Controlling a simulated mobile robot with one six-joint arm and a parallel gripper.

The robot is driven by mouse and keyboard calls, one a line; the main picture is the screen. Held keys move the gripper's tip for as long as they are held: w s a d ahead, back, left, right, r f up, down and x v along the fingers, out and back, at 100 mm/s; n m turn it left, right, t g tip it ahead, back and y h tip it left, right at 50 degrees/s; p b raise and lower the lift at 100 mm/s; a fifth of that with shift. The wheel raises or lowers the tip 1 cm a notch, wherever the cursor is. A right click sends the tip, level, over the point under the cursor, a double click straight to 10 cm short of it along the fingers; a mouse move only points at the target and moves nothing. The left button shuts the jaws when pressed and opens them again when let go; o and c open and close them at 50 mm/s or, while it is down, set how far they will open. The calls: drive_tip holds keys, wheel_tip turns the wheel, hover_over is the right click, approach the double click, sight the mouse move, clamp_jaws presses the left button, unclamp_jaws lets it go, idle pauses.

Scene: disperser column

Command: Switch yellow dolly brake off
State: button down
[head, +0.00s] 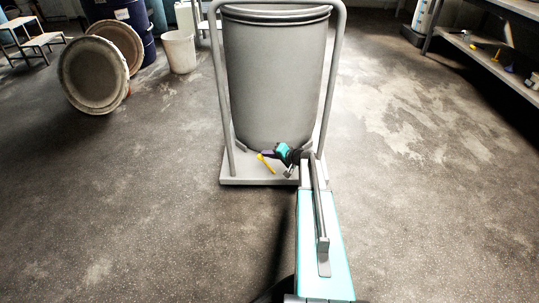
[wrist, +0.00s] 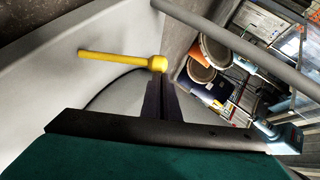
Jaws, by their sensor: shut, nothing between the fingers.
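The yellow brake lever (head: 267,163) sits low at the front of the grey dolly (head: 240,181), which carries a large grey drum (head: 275,75). In the wrist view the lever (wrist: 115,57) is a yellow rod with a thicker round knob at its right end. My gripper (head: 265,153) is shut and empty, low in front of the drum. In the wrist view its dark fingertips (wrist: 160,82) are together just below the knob; I cannot tell whether they touch it. The lever's pivot is not clear.
Grey tube rails (head: 219,90) rise at both sides of the drum. A tilted round drum (head: 92,75), a white bucket (head: 179,51) and a blue drum (head: 135,20) stand at the back left. A shelf (head: 490,62) is at the right. The floor beside the dolly is clear.

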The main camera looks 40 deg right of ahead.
drive_tip(key=shift+w+a, duration=0.3)
drive_tip(key=shift+a, duration=0.15)
drive_tip(key=s+d+r+p, duration=0.3)
drive_tip(key=s+d+r, duration=0.2)
drive_tip(key=s, duration=0.5)
wheel_tip(320, 180, up, 2)
drive_tip(key=shift+s+d+r, duration=0.2)
drive_tip(key=shift+d, duration=0.05)
idle(0.6)
